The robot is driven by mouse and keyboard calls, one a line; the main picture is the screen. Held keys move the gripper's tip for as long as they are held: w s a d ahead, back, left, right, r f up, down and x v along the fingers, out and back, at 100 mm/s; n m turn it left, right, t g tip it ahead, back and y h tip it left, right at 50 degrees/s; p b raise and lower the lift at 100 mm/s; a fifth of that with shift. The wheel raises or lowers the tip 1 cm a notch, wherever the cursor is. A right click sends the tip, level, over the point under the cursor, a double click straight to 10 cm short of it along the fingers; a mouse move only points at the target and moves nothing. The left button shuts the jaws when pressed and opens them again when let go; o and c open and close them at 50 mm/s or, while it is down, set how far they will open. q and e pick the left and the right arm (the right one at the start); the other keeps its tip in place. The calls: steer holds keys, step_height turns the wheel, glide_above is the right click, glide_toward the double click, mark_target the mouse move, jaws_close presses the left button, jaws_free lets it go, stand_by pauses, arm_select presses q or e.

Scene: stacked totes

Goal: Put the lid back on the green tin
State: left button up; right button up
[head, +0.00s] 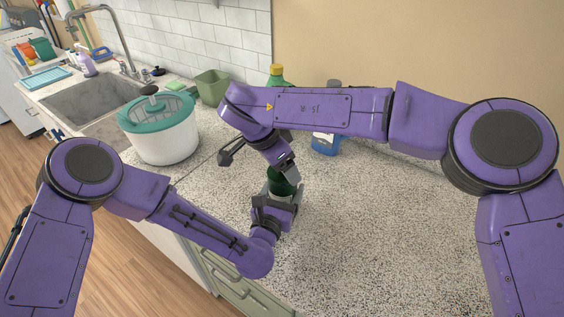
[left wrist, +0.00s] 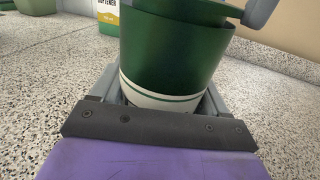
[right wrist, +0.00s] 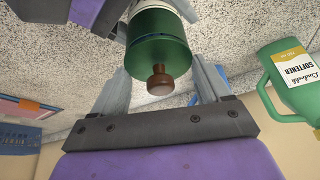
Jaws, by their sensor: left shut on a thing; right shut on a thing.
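The green tin (left wrist: 175,60) stands on the speckled counter, with a cream band near its base. My left gripper (head: 272,203) is shut around its lower part; it also shows in the left wrist view (left wrist: 160,105). The green lid (right wrist: 158,50), with a brown knob (right wrist: 160,81), is between the fingers of my right gripper (right wrist: 163,85), which is shut on it. In the head view my right gripper (head: 283,170) is directly above the tin and hides its top. The lid is at the tin's top; I cannot tell whether it is fully seated.
A white tub with a teal lid (head: 165,138) stands left of the tin. A green square bin (head: 212,87), a yellow-capped green bottle (head: 277,72) and a blue bottle (head: 325,143) stand behind. The sink (head: 85,98) is far left. The counter at right is clear.

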steer(key=shift+f, duration=0.3)
steer(key=o, duration=1)
steer(key=shift+r, duration=0.1)
arm_select(q)
steer(key=o, duration=1.5)
arm_select(e)
steer(key=v, duration=1.2)
arm_select(q)
steer(key=shift+s, duration=0.1)
